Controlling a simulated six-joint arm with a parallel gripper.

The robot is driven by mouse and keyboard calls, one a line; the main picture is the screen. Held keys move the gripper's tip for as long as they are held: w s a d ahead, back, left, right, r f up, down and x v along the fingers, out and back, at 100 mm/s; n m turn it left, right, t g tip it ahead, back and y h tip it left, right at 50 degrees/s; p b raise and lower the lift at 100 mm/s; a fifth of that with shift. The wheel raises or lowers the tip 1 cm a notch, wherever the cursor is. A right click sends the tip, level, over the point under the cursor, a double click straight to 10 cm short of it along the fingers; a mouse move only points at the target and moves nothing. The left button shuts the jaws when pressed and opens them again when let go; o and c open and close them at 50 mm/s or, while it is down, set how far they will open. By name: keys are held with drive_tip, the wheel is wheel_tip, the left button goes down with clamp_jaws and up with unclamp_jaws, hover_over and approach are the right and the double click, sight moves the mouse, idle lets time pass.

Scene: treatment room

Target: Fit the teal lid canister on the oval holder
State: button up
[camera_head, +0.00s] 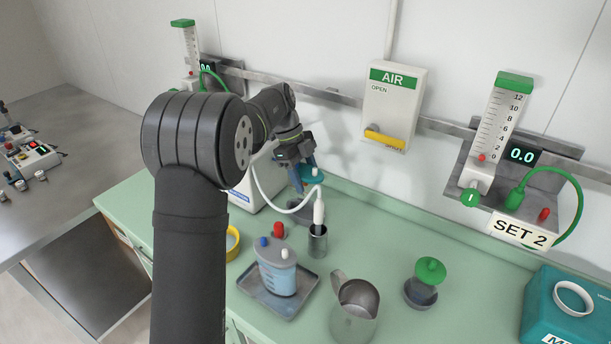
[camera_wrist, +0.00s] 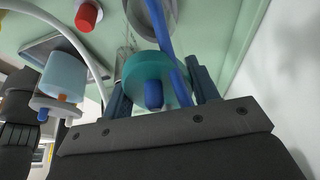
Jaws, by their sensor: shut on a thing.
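The teal lid canister (camera_head: 313,175) hangs in my gripper (camera_head: 304,172), above the back of the green counter. In the wrist view, its round teal lid (camera_wrist: 140,68) lies between the two fingers (camera_wrist: 160,80), which are shut on it. A blue port and a long blue tube or rod show at the lid; the canister body is mostly hidden. A grey oval form, seemingly the oval holder (camera_wrist: 148,20), lies beyond the lid in the wrist view. In the head view, a dark grey rim (camera_head: 297,214) shows low behind the white hose, largely covered.
A white wand stands in a metal cup (camera_head: 318,243), its hose looping close to my gripper. The wall rail (camera_head: 330,94) runs behind.

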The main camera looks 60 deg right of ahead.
sight(305, 195)
drive_tip(key=shift+f, duration=0.7)
drive_tip(key=shift+a+f, duration=0.1)
drive_tip(key=shift+f, duration=0.2)
idle(0.3)
drive_tip(key=shift+s+a+f, duration=0.1)
drive_tip(key=shift+s+f, duration=0.05)
drive_tip(key=shift+f, duration=0.35)
drive_tip(key=shift+o, duration=0.2)
drive_tip(key=shift+s+a+f, duration=0.1)
drive_tip(key=shift+a+f, duration=0.1)
drive_tip(key=shift+f, duration=0.55)
drive_tip(key=shift+s+a+f, duration=0.1)
drive_tip(key=shift+a+f, duration=0.05)
drive_tip(key=shift+f, duration=0.6)
idle(0.8)
drive_tip(key=o, duration=1.2)
drive_tip(key=shift+r, duration=0.1)
drive_tip(key=shift+w+d+r, duration=0.15)
drive_tip(key=shift+r, duration=1.1)
drive_tip(key=shift+w+d+r, duration=0.1)
drive_tip(key=shift+w+r, duration=0.05)
drive_tip(key=shift+r, duration=1.1)
drive_tip(key=shift+s+r, duration=0.1)
drive_tip(key=shift+r, duration=0.85)
